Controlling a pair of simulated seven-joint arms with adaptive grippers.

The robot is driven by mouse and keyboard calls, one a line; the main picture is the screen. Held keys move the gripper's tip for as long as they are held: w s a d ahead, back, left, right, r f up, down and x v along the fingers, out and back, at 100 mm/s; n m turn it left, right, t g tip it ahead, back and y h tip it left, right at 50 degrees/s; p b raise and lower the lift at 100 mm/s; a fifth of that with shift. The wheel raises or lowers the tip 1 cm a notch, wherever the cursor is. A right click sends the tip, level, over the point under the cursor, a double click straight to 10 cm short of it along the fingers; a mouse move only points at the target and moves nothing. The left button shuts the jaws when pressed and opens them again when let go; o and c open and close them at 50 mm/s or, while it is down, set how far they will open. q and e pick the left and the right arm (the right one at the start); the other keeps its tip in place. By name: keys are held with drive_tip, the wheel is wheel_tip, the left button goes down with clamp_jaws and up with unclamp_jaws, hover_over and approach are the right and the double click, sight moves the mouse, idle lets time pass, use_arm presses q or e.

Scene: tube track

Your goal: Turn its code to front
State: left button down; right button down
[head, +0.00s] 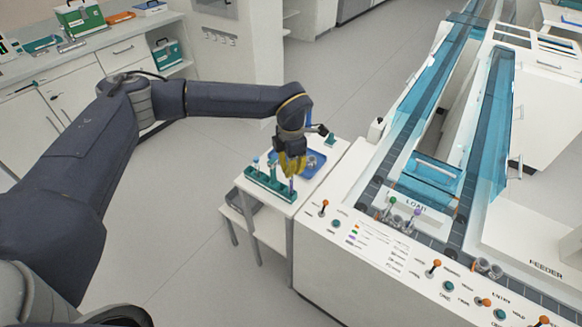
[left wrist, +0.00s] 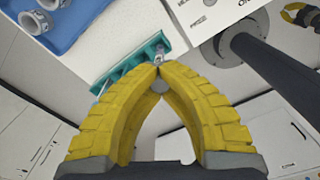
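My left gripper (head: 291,165) has yellow fingers and points down over the small white side table. In the left wrist view its fingertips (left wrist: 158,70) meet around a slim tube. A grey round end (left wrist: 160,86) shows between the fingers, and a violet part of the tube (head: 291,185) shows below them in the head view. The tube is upright at the right end of the teal rack (head: 268,184); I cannot tell whether it is still seated there. No code label is readable. My right gripper (left wrist: 297,14) shows small in the left wrist view's corner, too small to judge.
Other tubes (head: 256,165) stand in the rack. A blue tray (head: 316,163) with grey ring-shaped holders (left wrist: 37,21) lies behind it. The white track machine (head: 350,215) with its LOAD end and knobs stands close on the right. Open floor lies left.

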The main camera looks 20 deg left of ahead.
sight(291, 192)
use_arm(q)
drive_tip(key=shift+f, duration=1.5)
drive_tip(key=m, duration=1.5)
drive_tip(key=shift+m, duration=0.3)
drive_tip(key=m, duration=0.4)
drive_tip(key=shift+m, duration=0.3)
drive_tip(key=shift+f, duration=0.2)
